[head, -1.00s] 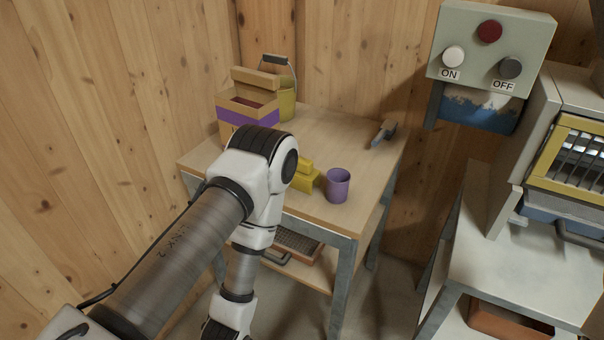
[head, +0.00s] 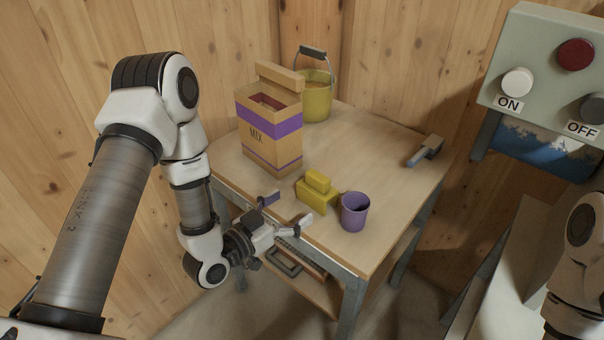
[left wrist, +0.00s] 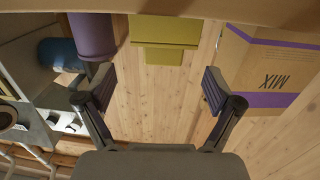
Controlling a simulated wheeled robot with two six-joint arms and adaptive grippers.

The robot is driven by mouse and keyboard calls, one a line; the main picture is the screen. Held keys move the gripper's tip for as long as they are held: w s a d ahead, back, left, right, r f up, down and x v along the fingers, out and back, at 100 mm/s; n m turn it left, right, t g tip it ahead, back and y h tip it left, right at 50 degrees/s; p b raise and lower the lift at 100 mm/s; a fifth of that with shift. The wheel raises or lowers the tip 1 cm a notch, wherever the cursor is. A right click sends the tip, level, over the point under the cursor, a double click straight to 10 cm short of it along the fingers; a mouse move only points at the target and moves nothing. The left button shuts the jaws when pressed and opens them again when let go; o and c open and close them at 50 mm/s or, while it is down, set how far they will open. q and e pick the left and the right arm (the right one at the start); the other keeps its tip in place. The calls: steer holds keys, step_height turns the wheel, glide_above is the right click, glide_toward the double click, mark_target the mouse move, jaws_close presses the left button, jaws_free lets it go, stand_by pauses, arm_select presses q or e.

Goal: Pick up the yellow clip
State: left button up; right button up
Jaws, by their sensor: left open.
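The yellow clip (head: 317,195) sits on the wooden table near its front edge, between the box marked MIX and a purple cup. My left gripper (head: 285,211) is open and empty at the table's front edge, pointing at the clip and apart from it. In the left wrist view the clip (left wrist: 165,32) shows at the top, beyond and between the spread fingers of the gripper (left wrist: 154,88). My right gripper is not seen; only part of my right arm shows at the right edge of the head view.
The purple cup (head: 354,212) stands close right of the clip. The MIX box (head: 268,135) stands behind left, with a yellow bucket (head: 315,102) behind it. A grey-headed tool (head: 424,150) lies at the right. The table (head: 365,150) is clear in the middle.

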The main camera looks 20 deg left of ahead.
mark_target(314, 181)
arm_select(q)
steer(key=shift+w+a+r+t, duration=0.15)
steer(key=shift+w+a+r, duration=0.05)
steer(key=shift+w+r, duration=0.25)
steer(key=shift+w+a+r+t, duration=0.15)
steer(key=shift+w+r, duration=0.15)
steer(key=shift+r, duration=0.15)
steer(key=shift+w+d+r, duration=0.1)
steer(key=shift+w+r, duration=0.1)
steer(key=shift+r, duration=0.1)
steer(key=shift+w+d+r, duration=0.15)
steer(key=shift+w+r, duration=0.05)
steer(key=x, duration=0.2)
steer(key=p+x, duration=0.1)
steer(key=x, duration=0.3)
steer(key=shift+d+f, duration=0.3)
steer(key=shift+d, duration=0.1)
steer(key=c, duration=1)
